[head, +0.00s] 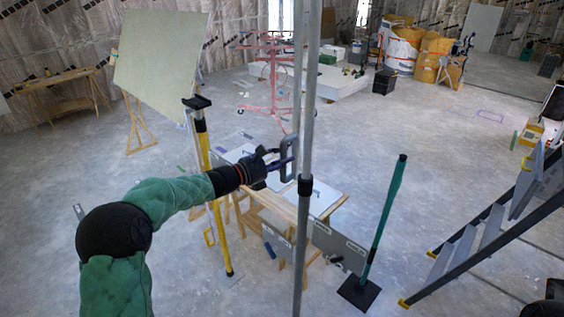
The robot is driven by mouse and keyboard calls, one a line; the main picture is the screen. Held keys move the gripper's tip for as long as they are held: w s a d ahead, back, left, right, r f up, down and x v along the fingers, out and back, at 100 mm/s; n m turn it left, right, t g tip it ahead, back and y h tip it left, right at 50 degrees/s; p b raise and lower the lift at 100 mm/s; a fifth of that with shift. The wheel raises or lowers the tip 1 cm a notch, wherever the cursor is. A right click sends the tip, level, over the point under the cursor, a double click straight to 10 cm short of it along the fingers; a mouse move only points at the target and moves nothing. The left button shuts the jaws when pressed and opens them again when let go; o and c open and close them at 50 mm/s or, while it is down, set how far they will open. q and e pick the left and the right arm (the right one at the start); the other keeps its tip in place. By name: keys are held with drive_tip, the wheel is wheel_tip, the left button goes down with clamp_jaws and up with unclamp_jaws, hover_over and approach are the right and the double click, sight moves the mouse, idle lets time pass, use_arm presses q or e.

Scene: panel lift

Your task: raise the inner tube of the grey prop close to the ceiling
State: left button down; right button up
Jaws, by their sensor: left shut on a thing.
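The grey prop (301,245) stands upright in the middle of the head view, with a dark collar (305,185) partway up. Above the collar, the grey inner tube (310,110) runs up out of the top of the picture, so its head and the ceiling are hidden. A second slim grey upright runs close beside it on the left. My left gripper (285,161) reaches in from the left at a height just above the collar. It is shut on a grey loop-shaped handle (289,146) at the prop's left side. My right gripper is not in view.
A yellow prop (204,160) stands left of the grey prop, and a green prop (385,220) on a black foot stands right. A low wooden workbench (265,200) is behind. A stepladder (485,235) stands at the right. A large panel (160,60) leans on a wooden stand.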

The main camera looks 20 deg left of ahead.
use_arm(q)
drive_tip(key=shift+r, duration=0.2)
drive_tip(key=c, duration=0.9)
unclamp_jaws()
drive_tip(key=shift+f, duration=0.15)
drive_tip(key=v, duration=1.2)
drive_tip(key=shift+f, duration=0.1)
